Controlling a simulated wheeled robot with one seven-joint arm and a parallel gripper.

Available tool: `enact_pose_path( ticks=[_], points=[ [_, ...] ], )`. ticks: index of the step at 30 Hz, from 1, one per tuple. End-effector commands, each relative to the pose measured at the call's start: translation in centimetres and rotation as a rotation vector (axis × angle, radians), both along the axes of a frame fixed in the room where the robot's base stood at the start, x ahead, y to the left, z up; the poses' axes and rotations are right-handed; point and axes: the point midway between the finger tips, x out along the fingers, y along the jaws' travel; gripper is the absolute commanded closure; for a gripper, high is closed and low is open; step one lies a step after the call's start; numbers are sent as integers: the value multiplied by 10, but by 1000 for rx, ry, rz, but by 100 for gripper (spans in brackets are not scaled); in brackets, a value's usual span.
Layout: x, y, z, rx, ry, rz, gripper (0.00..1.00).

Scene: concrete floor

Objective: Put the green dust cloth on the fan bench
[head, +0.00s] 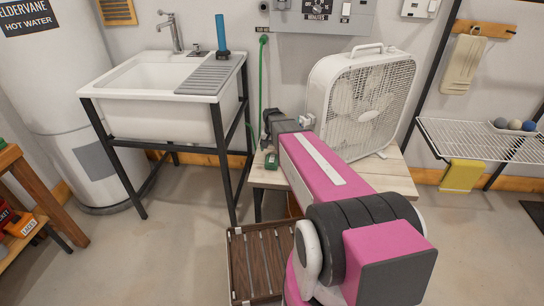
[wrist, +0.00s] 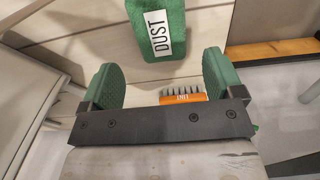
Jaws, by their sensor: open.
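The green dust cloth (wrist: 155,28), with a white DUST label, lies on pale boards at the top of the wrist view. The boards look like the top of the fan bench (wrist: 85,65). My gripper (wrist: 160,78) is open, its two green pads wide apart. The cloth is beyond the pads, and I see no contact. In the head view the fan bench (head: 395,176) stands under the white box fan (head: 362,98). My gripper (head: 271,150) is over the bench's left end, partly hidden by my arm. I cannot pick out the cloth there for certain.
An orange lint brush (wrist: 183,98) shows between the pads, beyond the gripper's crossbar. A sink (head: 160,85) on a black frame stands left of the bench. A brown slatted crate (head: 240,265) is on the floor in front. A wire shelf (head: 470,140) is at right.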

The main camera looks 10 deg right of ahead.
Motion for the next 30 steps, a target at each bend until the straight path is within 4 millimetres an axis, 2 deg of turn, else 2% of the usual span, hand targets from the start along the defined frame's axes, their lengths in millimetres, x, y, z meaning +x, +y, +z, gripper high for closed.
enact_pose_path(
  ticks=[1,6,11,13,14,16,21,24,27,30],
  points=[
    [-1,0,11,0,-2,0,13],
    [0,0,33,0,-1,0,13],
    [-1,0,43,0,0,1,13],
    [-11,0,45,0,0,11,13],
    [-20,0,45,0,0,19,13],
    [-48,0,46,0,0,53,13],
    [-138,1,46,1,-4,174,13],
    [-180,2,48,1,-8,240,13],
    [-206,2,49,1,-10,285,13],
    [-217,2,50,0,-13,310,13]
  ],
)
